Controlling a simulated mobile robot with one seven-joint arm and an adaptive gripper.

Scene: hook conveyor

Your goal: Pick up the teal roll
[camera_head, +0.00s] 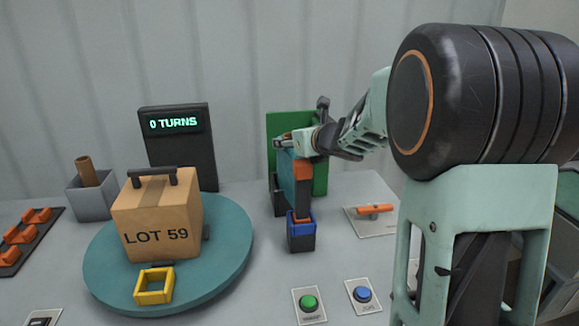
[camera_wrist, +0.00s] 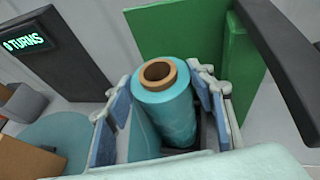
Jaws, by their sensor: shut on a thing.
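The teal roll (camera_wrist: 172,112) stands upright between the two fingers in the wrist view, its brown core open toward the camera. My gripper (camera_wrist: 160,100) is shut on it, with a blue pad on either side. In the head view my gripper (camera_head: 296,142) is at the top of the roll's teal side (camera_head: 288,175), in front of the green panel (camera_head: 318,168). An orange block and a blue-rimmed dark holder (camera_head: 301,236) show just below and right of the teal side. Whether the roll's lower end touches anything is hidden.
A teal turntable (camera_head: 225,265) carries a box (camera_head: 150,218) marked LOT 59 and a yellow square ring (camera_head: 153,285). Behind it stands a dark display (camera_head: 180,150) reading 0 TURNS. Green (camera_head: 309,302) and blue (camera_head: 362,294) buttons and an orange-handled plate (camera_head: 374,209) lie right.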

